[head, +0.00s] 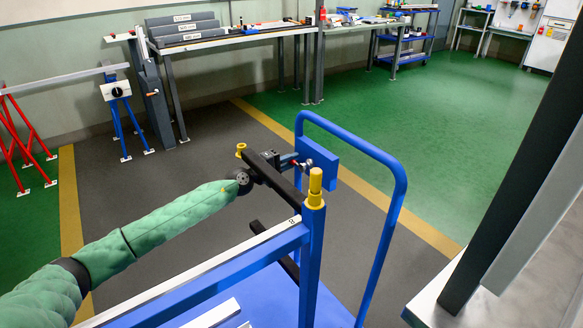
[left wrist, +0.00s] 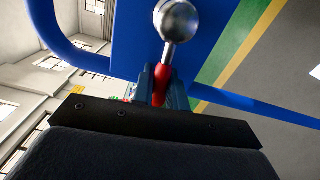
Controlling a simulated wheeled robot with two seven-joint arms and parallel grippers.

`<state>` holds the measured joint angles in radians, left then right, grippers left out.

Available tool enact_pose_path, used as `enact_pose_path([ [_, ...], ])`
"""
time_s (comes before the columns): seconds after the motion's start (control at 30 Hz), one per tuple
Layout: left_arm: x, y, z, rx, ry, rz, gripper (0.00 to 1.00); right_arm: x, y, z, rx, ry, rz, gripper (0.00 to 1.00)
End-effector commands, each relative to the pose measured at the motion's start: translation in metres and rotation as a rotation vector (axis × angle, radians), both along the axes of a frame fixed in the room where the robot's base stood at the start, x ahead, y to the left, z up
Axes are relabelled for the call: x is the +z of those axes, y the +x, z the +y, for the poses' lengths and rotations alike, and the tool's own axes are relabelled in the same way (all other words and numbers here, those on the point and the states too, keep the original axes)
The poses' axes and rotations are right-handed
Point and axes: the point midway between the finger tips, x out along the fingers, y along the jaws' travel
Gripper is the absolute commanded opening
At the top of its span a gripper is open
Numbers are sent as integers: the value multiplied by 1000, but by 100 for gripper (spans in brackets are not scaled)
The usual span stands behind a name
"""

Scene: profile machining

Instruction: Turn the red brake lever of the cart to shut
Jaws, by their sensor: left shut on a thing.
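The blue cart (head: 391,200) stands in front of me, with a blue plate (head: 319,157) inside its push handle. My left arm reaches over the cart, and my left gripper (head: 297,162) is at this plate. In the left wrist view, the red brake lever (left wrist: 161,84) sits between the fingers of my left gripper (left wrist: 161,90), which is shut on it. A shiny steel ball (left wrist: 177,19) on a short rod shows just beyond the red part, in front of the blue plate (left wrist: 130,38). The fingers hide part of the lever. My right gripper is not in view.
A post with a yellow cap (head: 315,188) and dark arms (head: 268,178) of the cart stand close to my left gripper. Workbenches (head: 235,40) line the wall, and green floor (head: 420,125) beyond the cart is clear.

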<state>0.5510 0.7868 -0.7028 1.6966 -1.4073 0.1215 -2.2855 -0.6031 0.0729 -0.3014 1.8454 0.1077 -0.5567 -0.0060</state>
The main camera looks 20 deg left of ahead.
Motion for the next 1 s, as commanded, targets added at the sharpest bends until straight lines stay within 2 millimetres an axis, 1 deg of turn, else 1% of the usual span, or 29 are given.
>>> enact_pose_path([
  [0.3, 4, 0, 0, 0, 73, -54, 0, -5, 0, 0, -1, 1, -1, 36],
  [0.77, 5, 0, 0, -1, 82, -62, 0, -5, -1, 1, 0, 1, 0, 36],
  [0.8, 5, 0, 0, 0, 82, -62, 20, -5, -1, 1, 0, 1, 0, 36],
  [0.87, 5, 0, 0, 0, 81, -62, 32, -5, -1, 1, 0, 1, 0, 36],
  [0.9, 5, 0, 0, 0, 81, -62, 36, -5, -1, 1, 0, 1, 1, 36],
  [1.0, 6, 0, 0, 0, 81, -62, 36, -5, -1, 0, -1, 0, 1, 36],
])
